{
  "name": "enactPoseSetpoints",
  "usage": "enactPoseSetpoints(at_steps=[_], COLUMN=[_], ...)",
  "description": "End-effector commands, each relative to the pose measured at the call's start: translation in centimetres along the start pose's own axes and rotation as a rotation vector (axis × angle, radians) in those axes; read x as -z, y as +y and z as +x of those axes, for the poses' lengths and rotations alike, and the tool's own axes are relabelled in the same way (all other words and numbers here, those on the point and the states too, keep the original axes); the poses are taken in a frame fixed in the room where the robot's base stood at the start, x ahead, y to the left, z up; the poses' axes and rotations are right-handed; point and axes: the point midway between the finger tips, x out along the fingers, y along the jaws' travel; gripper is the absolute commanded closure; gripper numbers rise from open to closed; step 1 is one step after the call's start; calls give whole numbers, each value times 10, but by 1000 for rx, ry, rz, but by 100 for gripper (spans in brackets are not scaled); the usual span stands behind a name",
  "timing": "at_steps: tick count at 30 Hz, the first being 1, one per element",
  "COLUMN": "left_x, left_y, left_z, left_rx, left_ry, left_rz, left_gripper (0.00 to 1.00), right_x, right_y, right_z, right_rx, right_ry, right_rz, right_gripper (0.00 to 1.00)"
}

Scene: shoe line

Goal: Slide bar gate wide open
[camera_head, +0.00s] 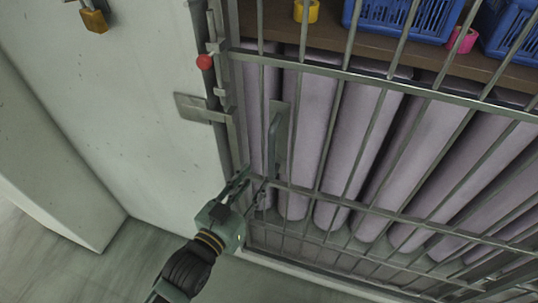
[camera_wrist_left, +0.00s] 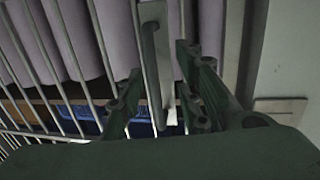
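The bar gate (camera_head: 340,191) is a grey metal grid that fills the right side of the head view. Its left edge stands next to the post by the white wall. A vertical handle (camera_head: 272,145) on a flat plate sits near that edge. My left gripper (camera_head: 252,186) is just below the handle in the head view. In the left wrist view its fingers (camera_wrist_left: 158,92) are spread, with the handle (camera_wrist_left: 153,60) showing between them and a gap on each side. I cannot tell whether a finger touches it. My right gripper is in neither view.
A red knob (camera_head: 205,62) sits on the latch hardware at the post, above a metal bracket (camera_head: 200,109). A brass padlock (camera_head: 94,20) hangs on the wall. Behind the bars are several purple rolls (camera_head: 352,135) and a shelf with blue crates (camera_head: 405,18).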

Motion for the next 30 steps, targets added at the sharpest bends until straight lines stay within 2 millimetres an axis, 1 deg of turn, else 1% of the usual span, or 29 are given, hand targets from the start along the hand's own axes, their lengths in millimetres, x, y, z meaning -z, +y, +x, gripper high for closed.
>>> enactPoseSetpoints(at_steps=[1, 3, 6, 8, 15, 19, 24, 30], left_x=[22, 40, 50, 52, 55, 56, 55, 55], left_y=[5, 9, 11, 11, 12, 12, 13, 13], left_z=[-3, -5, -2, 4, 43, 60, 70, 72], left_rx=[-12, -21, -26, -26, -25, -25, -26, -26], left_ry=[36, 67, 85, 88, 86, 86, 84, 83], left_rz=[0, 0, -1, 0, -1, -1, 0, -1], left_gripper=[68, 68, 68, 68, 68, 68, 68, 68], right_x=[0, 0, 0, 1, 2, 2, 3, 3], right_y=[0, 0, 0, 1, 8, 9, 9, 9], right_z=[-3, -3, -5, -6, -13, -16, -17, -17], right_rx=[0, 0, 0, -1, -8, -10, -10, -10], right_ry=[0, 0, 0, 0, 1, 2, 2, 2], right_rz=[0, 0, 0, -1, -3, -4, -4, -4], right_gripper=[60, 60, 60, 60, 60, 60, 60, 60])
